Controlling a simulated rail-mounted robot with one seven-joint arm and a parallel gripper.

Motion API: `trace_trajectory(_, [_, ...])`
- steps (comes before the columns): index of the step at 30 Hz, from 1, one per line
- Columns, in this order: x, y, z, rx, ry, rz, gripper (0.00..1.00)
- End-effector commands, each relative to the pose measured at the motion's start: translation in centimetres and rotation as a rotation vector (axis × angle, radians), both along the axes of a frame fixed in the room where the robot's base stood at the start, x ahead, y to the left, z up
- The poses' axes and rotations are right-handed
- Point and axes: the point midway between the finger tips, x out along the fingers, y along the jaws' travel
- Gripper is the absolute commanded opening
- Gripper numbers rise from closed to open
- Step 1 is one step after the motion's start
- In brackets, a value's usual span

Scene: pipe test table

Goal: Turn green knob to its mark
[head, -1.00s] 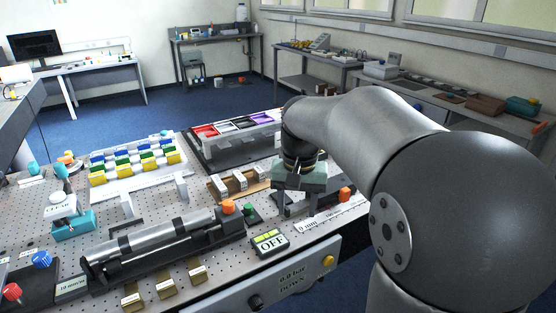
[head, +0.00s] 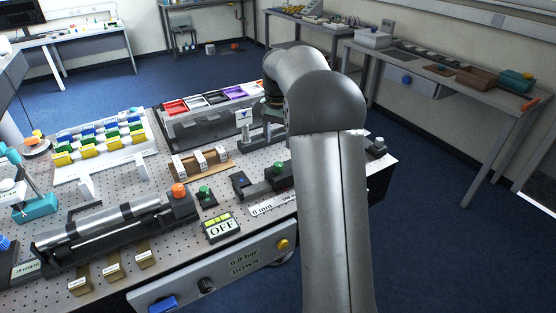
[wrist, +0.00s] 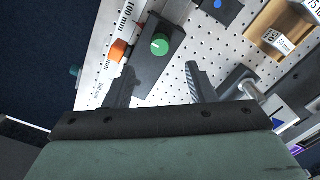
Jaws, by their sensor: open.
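The green knob (wrist: 160,44) is a round cap with a small pale line, on top of a black block (wrist: 157,72) in the wrist view. In the head view the green knob (head: 279,167) sits on the black slide unit beside the white millimetre scale. My gripper (wrist: 159,68) is open and empty. Its two dark fingers lie on either side of the knob in the wrist picture, with nothing between them; the knob appears beyond the fingertips, apart from them. In the head view my arm hides the fingertips. I cannot make out a target mark for the knob.
A metal post (wrist: 252,90) stands right of my fingers. Perforated tabletop lies between.

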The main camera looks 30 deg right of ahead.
Motion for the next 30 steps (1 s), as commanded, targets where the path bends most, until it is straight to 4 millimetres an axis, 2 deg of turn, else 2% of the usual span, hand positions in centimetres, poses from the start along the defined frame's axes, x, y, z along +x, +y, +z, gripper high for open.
trace_trajectory(6, [-0.1, 0.0, -4.6, 0.002, 0.004, 0.0, 0.5])
trace_trajectory(12, [0.0, 0.0, -7.5, 0.0, 0.001, 0.001, 0.5])
trace_trajectory(18, [0.0, 0.0, -8.7, 0.0, 0.0, 0.001, 0.5])
trace_trajectory(25, [0.0, 0.0, -8.8, 0.0, 0.0, 0.001, 0.5])
trace_trajectory(26, [0.0, 0.0, -8.8, 0.0, 0.0, 0.001, 0.48])
trace_trajectory(30, [0.0, 0.0, -8.8, -0.001, -0.001, 0.001, 0.09])
